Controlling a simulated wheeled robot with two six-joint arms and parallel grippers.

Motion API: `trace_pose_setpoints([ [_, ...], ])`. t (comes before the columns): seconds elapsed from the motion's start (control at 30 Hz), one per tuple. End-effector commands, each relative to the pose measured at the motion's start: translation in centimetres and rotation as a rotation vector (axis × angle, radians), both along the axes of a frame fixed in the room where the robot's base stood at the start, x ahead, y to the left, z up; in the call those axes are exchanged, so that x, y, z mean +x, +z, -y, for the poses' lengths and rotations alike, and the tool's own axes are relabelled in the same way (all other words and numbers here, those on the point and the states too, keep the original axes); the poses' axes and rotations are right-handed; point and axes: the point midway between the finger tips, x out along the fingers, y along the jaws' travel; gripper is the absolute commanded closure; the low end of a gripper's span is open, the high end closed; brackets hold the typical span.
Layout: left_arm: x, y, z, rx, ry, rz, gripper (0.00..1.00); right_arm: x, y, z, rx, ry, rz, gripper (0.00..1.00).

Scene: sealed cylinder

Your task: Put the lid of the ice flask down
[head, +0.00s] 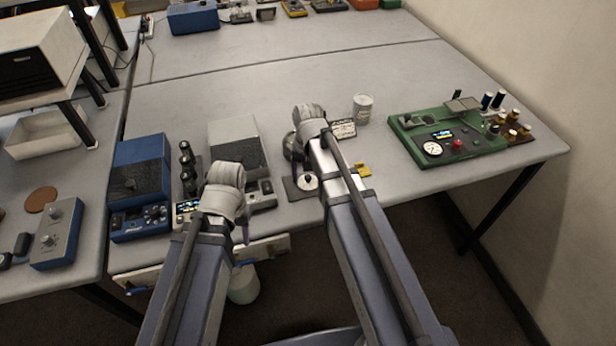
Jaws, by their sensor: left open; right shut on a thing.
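My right gripper (302,172) is over the middle of the bench, mostly hidden by its own wrist and arm. It is shut on what looks like the lid (308,183), a small pale disc with a dark centre, above or on a dark flat pad; I cannot tell whether it touches. A dark rounded body (291,147), possibly the flask, shows partly behind the wrist. My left gripper (243,230) is open near the bench's front edge, its fingers mostly hidden; no held thing shows.
A whitish can (363,109) and a small label card (343,129) stand beyond my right wrist. A green instrument board (446,133) is at right. A blue device (141,186) and a grey device (237,146) are at left.

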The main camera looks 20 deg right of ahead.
Motion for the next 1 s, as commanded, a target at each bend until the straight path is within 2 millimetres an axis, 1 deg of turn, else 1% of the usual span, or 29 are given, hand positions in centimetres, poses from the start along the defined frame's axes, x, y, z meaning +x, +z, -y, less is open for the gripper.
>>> trace_pose_setpoints([
  [0.03,0.0,-0.2,0.0,0.0,0.0,0.0,0.5,0.0,-0.2,0.0,0.0,0.0,0.0,0.23],
  [0.23,0.0,-0.1,0.0,0.0,0.0,0.0,0.5,0.0,-0.1,0.0,0.0,0.0,0.0,0.01],
  [0.5,0.0,-0.1,0.0,0.0,0.0,0.0,0.5,0.0,-0.1,0.0,0.0,0.0,0.0,0.0],
  [0.67,0.0,0.5,0.0,0.0,0.0,0.0,0.5,0.0,0.5,0.0,0.0,0.0,0.0,0.0],
  [0.87,0.0,2.4,0.0,0.0,0.0,0.0,0.5,0.0,2.4,0.0,0.0,0.0,0.0,0.0],
  [1.0,0.0,4.4,0.0,0.0,0.0,0.0,0.5,0.0,4.4,0.0,0.0,0.0,0.0,0.0],
])
